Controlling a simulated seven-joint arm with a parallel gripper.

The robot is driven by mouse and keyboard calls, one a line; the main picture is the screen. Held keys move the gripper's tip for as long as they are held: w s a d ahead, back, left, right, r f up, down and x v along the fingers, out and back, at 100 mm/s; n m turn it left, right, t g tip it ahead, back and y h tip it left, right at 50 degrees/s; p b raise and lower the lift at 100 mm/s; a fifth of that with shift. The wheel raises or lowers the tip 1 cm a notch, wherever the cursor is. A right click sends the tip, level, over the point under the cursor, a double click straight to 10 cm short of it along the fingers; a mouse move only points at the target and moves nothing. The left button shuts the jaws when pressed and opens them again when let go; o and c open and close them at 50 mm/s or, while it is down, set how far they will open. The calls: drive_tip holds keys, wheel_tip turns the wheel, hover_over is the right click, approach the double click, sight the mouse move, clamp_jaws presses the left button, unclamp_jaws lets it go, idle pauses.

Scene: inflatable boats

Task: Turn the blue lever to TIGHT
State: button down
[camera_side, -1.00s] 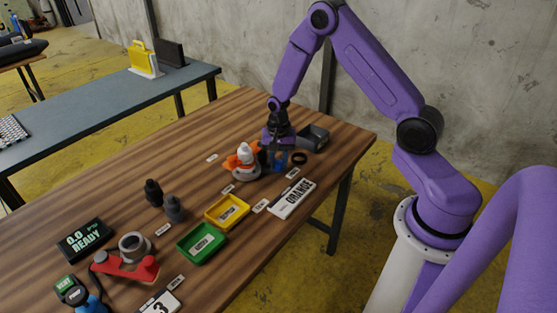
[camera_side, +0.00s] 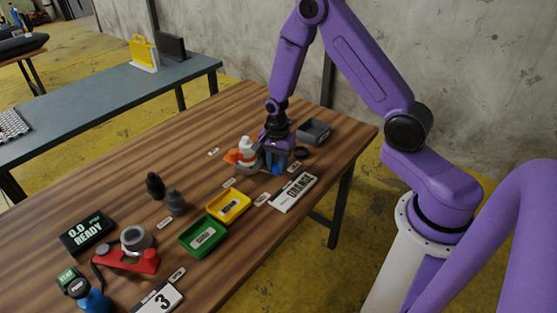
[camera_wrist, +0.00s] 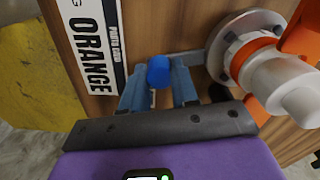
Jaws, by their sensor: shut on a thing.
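The white-and-orange valve fitting (camera_side: 246,146) stands on a round grey base near the right end of the wooden table. In the wrist view its grey flange (camera_wrist: 228,50) is at the upper right. A grey bar runs left from it toward the blue lever knob (camera_wrist: 158,71). My gripper (camera_wrist: 158,80) has its two blue fingers on either side of this knob, shut on it. In the side view my gripper (camera_side: 277,168) is low over the table, just right of the fitting, and hides the knob. No TIGHT marking is legible.
An ORANGE sign (camera_side: 293,192) lies in front of my gripper. A grey tray (camera_side: 314,132) and a dark ring (camera_side: 300,152) are close behind and right. Yellow (camera_side: 228,206) and green (camera_side: 203,236) trays and a red fixture (camera_side: 130,262) stand toward the left.

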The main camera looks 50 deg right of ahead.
drive_tip(key=shift+s+a+m, duration=0.15)
drive_tip(key=shift+a+m, duration=0.95)
drive_tip(key=shift+m, duration=0.1)
drive_tip(key=shift+a+m, duration=1.05)
drive_tip(key=shift+m, duration=0.15)
drive_tip(key=shift+w+a+m, duration=0.2)
drive_tip(key=shift+a+m, duration=0.3)
drive_tip(key=shift+m, duration=0.1)
drive_tip(key=shift+w+a+m, duration=0.2)
drive_tip(key=shift+a+m, duration=0.25)
drive_tip(key=shift+m, duration=0.15)
drive_tip(key=shift+w+a+m, duration=0.3)
drive_tip(key=shift+a+m, duration=0.2)
drive_tip(key=shift+m, duration=0.15)
drive_tip(key=shift+w+a+m, duration=0.25)
drive_tip(key=shift+a+m, duration=0.2)
drive_tip(key=shift+m, duration=0.2)
drive_tip(key=shift+a, duration=0.1)
drive_tip(key=c, duration=0.8)
unclamp_jaws()
drive_tip(key=shift+c, duration=0.2)
